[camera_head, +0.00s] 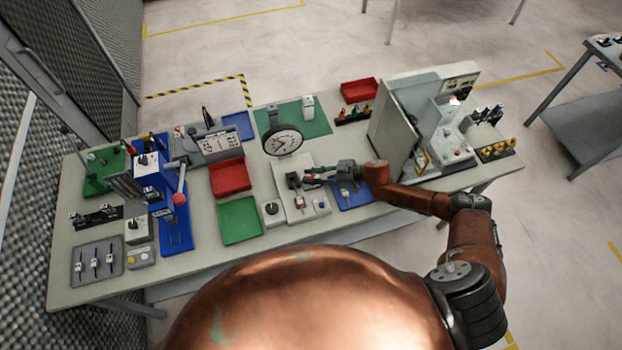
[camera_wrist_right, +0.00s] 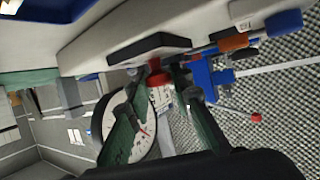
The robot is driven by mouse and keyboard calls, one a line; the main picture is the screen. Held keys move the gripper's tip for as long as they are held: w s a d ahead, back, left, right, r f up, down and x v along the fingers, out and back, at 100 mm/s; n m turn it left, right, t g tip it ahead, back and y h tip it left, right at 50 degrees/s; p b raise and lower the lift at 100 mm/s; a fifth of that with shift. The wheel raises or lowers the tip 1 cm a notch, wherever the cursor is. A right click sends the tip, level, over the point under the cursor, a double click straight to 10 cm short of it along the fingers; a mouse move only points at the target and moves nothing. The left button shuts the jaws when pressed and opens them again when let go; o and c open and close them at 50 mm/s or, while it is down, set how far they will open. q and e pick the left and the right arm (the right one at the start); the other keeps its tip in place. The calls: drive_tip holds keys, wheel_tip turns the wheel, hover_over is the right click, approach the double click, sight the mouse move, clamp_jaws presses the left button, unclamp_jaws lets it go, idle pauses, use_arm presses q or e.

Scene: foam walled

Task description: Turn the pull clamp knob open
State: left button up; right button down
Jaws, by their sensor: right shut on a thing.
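My right gripper (camera_head: 314,176) reaches in from the right over a pale plate (camera_head: 285,188) at the middle of the bench. It is shut on a red knob, which shows between its green fingers in the right wrist view as the red clamp knob (camera_wrist_right: 159,92). The dark clamp block (camera_head: 293,180) sits on the plate just left of the fingertips; a dark block also shows behind the knob in the wrist view (camera_wrist_right: 150,46). The fingers partly hide the knob, so its turn angle cannot be told. My left gripper is not in view.
A round dial (camera_head: 283,141) stands close behind the clamp. Red (camera_head: 230,177) and green (camera_head: 240,220) trays lie to the left. A grey upright panel (camera_head: 393,130) stands right of my right gripper. A red-ended lever (camera_head: 179,198) rises at the left.

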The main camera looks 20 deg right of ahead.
sight(311, 176)
drive_tip(key=shift+g, duration=0.3)
drive_tip(key=c, duration=1.7)
unclamp_jaws()
drive_tip(key=shift+w, duration=0.1)
wheel_tip(311, 176, up, 10)
drive_tip(key=shift+f, duration=0.1)
